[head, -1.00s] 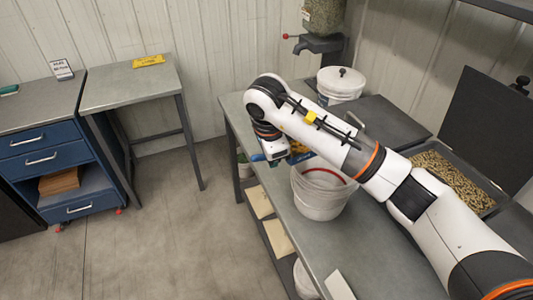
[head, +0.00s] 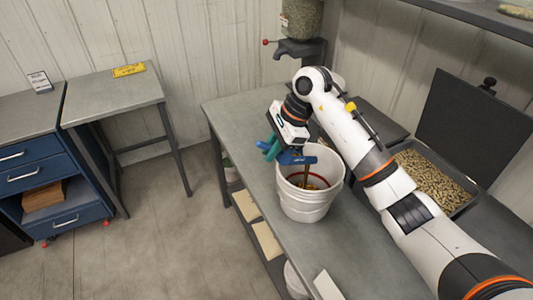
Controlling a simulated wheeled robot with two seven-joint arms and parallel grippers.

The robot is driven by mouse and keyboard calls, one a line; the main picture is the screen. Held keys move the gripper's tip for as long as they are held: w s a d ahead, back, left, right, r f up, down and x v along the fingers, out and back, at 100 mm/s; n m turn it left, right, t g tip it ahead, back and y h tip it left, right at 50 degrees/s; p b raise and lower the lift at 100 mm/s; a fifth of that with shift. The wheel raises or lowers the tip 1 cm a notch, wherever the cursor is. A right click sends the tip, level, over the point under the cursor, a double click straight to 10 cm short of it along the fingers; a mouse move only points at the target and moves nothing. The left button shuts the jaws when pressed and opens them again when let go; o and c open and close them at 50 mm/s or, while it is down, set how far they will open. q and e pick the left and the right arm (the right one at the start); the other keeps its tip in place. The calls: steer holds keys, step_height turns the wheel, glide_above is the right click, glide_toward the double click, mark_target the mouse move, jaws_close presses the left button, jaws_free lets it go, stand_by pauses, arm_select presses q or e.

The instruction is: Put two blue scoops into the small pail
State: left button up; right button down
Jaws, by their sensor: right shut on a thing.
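The small white pail (head: 308,205) stands upright and open on the grey bench, with a red line inside and some brown material visible at the bottom. My right gripper (head: 278,148) is just above the pail's far left rim, shut on the blue scoop (head: 297,159). The scoop is tilted over the pail's opening, and a thin brown stream drops from it into the pail. Teal parts show beside the jaws. My left gripper is not in view.
An open bin of tan pellets (head: 437,180) sits on the bench at right, with its dark lid raised behind. A clear hopper with a spout (head: 301,47) hangs at the back. A side table (head: 115,95) and blue drawer cabinet (head: 38,165) stand at left.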

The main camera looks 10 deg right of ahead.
steer(key=shift+w+d+r+g+y+b, duration=0.2)
steer(key=shift+d+r+y, duration=0.3)
steer(key=shift+w+d+r+g+y+b, duration=0.15)
steer(key=shift+d+r+g+y+b, duration=0.05)
steer(key=shift+d+r+y, duration=0.3)
steer(key=shift+w+d+r+y+b, duration=0.2)
steer(key=shift+d+r+y+b, duration=0.15)
steer(key=shift+d+y, duration=0.15)
steer(key=shift+w+d+r+y+b, duration=0.15)
steer(key=shift+d+r+y+b, duration=0.2)
steer(key=shift+d+y, duration=0.15)
steer(key=shift+w+d+r+m+g+y+b, duration=0.3)
steer(key=shift+d+r+g+y+b, duration=0.1)
steer(key=shift+d+r+y, duration=0.25)
steer(key=shift+s+a+r, duration=0.1)
steer(key=shift+s+a, duration=0.05)
